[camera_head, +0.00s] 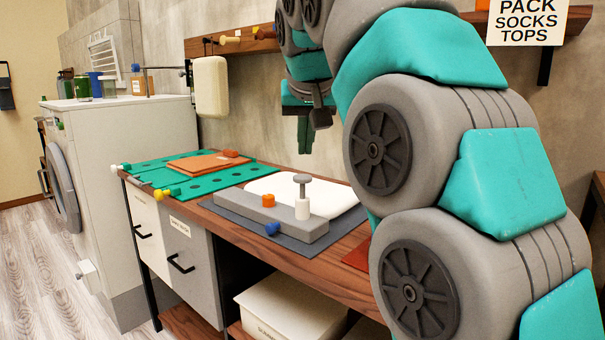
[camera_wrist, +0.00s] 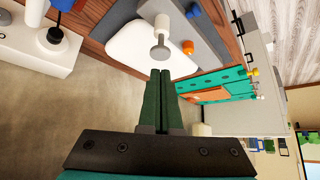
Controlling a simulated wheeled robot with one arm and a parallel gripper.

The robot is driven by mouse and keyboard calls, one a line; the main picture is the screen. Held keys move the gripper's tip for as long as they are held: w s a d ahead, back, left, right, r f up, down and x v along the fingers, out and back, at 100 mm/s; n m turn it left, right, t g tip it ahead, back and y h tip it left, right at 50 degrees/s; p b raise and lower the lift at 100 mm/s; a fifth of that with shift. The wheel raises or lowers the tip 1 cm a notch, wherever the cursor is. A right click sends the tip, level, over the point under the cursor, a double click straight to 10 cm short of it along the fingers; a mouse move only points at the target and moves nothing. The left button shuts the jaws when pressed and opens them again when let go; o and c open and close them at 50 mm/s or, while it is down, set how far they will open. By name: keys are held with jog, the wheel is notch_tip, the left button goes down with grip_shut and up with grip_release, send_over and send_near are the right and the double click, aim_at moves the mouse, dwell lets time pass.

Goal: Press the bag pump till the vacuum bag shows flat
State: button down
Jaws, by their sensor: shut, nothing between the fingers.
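The bag pump (camera_head: 302,206) is a white upright cylinder with a grey rod and flat grey knob, standing on a grey bar (camera_head: 262,214). The knob stands clear above the cylinder. The vacuum bag (camera_head: 338,199) is white and rounded, behind the pump; how puffed it is cannot be told well. In the wrist view the pump knob (camera_wrist: 159,52) and bag (camera_wrist: 128,48) lie just beyond my fingertips. My gripper (camera_head: 305,148) has dark green fingers, shut and empty, pointing down above the bench behind the pump, apart from it. It also shows in the wrist view (camera_wrist: 160,74).
A green mat (camera_head: 212,182) with an orange board (camera_head: 205,163) lies left on the bench. A cream block (camera_head: 211,87) hangs from the wall rail. A white washing machine (camera_head: 130,135) stands left.

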jog(key=shift+f, duration=0.1)
dwell(0.3)
jog(key=b, duration=0.3)
send_over(302, 192)
jog(key=s, duration=0.2)
jog(key=shift+w+d+f, duration=0.1)
jog(key=shift+d+f, duration=0.05)
jog(key=shift+f, duration=2.55)
notch_tip(302, 192, down, 4)
jog(key=b, duration=0.3)
jog(key=shift+r, duration=0.2)
jog(key=shift+s+d+r, duration=0.1)
jog(key=shift+s+r, duration=0.15)
jog(key=shift+s, duration=0.55)
jog(key=shift+s+d+r, duration=0.1)
jog(key=shift+s+r, duration=0.1)
jog(key=shift+s, duration=0.55)
jog(key=shift+r, duration=0.1)
